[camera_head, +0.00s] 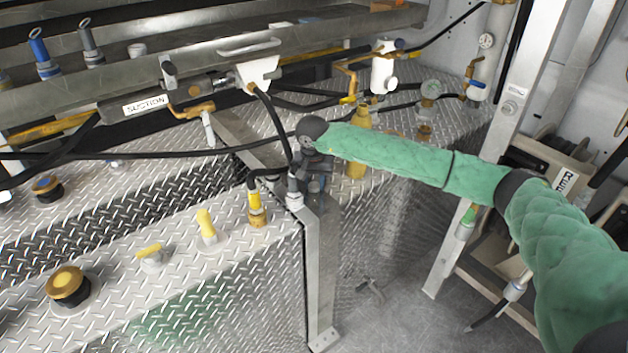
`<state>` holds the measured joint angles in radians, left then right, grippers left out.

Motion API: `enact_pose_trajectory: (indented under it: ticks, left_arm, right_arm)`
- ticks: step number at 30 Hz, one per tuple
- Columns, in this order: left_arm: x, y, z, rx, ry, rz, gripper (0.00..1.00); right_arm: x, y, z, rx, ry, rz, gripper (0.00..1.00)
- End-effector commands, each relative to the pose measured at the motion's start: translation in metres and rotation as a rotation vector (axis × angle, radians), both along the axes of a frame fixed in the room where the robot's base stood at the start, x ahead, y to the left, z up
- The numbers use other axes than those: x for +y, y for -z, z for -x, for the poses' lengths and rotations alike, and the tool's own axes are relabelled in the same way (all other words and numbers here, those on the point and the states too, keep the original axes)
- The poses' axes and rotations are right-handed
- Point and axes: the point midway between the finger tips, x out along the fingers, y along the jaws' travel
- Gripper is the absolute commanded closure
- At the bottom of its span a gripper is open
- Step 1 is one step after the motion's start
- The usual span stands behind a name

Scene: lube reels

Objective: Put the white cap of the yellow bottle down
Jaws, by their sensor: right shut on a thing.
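A yellow bottle (357,168) stands on the diamond-plate deck, partly hidden behind my right forearm. Its tapered yellow top (361,117) shows above the arm, and I see no white cap on it. My right arm comes in from the right in a green padded sleeve. My dark right gripper (314,185) points down near the corner of the metal frame, left of the bottle. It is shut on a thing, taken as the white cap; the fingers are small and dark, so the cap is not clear. A small whitish piece (294,201) shows just left of the fingers. My left gripper is out of view.
Several yellow-topped fittings, such as a yellow cap (67,285) and a yellow handle (207,224), stand on the lower left deck. A metal post (320,270) stands below the gripper. Black hoses (150,153) cross behind. The floor (400,320) is mostly clear.

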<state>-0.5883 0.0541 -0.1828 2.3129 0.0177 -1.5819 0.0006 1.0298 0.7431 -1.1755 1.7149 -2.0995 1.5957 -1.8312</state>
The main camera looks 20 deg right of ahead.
Motion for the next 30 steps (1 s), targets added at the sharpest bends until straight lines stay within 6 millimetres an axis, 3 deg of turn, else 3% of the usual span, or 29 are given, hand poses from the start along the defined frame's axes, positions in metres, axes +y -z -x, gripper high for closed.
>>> enact_pose_trajectory:
  ticks: [10, 24, 25, 28, 30]
  left_arm:
    - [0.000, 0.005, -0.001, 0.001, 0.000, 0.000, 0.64]
    - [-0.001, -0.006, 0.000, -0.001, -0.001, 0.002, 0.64]
    - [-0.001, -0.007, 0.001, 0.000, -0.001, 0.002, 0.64]
    - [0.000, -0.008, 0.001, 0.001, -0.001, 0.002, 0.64]
    - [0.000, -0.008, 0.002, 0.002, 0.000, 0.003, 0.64]
  right_arm:
    - [0.000, 0.003, 0.000, 0.000, 0.001, 0.000, 0.87]
    - [0.000, 0.005, 0.000, 0.000, 0.001, 0.000, 0.87]
    - [0.000, 0.005, 0.000, 0.000, 0.001, 0.000, 0.62]
    - [0.000, 0.005, 0.000, 0.000, 0.001, 0.001, 0.44]
    - [0.000, 0.005, 0.000, 0.000, 0.001, 0.000, 0.44]
